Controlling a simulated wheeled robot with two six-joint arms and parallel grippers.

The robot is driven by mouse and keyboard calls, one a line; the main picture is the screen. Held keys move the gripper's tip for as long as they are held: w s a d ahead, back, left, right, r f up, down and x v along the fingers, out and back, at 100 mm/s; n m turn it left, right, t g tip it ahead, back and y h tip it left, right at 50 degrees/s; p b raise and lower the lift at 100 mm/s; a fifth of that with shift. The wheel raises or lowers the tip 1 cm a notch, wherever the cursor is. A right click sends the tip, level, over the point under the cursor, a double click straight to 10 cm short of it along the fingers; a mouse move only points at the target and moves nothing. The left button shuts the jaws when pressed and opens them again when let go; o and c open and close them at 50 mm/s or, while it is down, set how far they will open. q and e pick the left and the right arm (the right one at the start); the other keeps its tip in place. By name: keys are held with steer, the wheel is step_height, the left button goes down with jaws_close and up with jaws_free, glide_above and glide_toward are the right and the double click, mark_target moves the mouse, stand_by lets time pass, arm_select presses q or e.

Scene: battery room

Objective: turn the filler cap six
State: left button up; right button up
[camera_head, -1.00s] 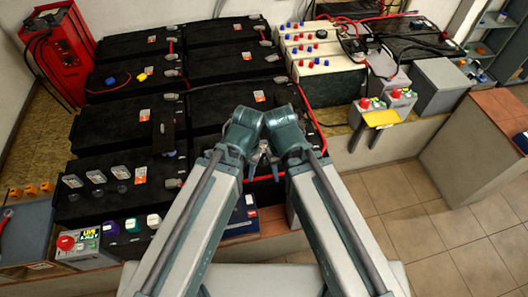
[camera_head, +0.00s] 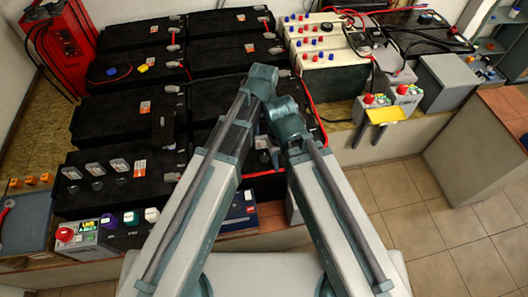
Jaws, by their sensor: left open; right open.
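Small red and blue caps (camera_head: 307,42) stand in rows on the pale batteries (camera_head: 340,70) at the upper right of centre. I cannot tell which one is filler cap six; no number is readable. My two arms reach up the middle, their elbows well below and left of the caps. Only a small grey part of my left gripper (camera_head: 262,142) shows between the arms. My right gripper (camera_head: 275,157) shows just as little, slightly lower. Both are open, with nothing seen between their fingers, and both are apart from the caps. The arm links hide most of them.
Large black batteries (camera_head: 122,117) fill the left and centre. A red charger (camera_head: 62,45) stands far left. The tiled floor (camera_head: 410,200) at right is clear.

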mark_target(264, 155)
arm_select(q)
step_height(264, 155, down, 14)
steer(key=b, duration=1.4)
steer(key=shift+r, duration=0.1)
jaws_close()
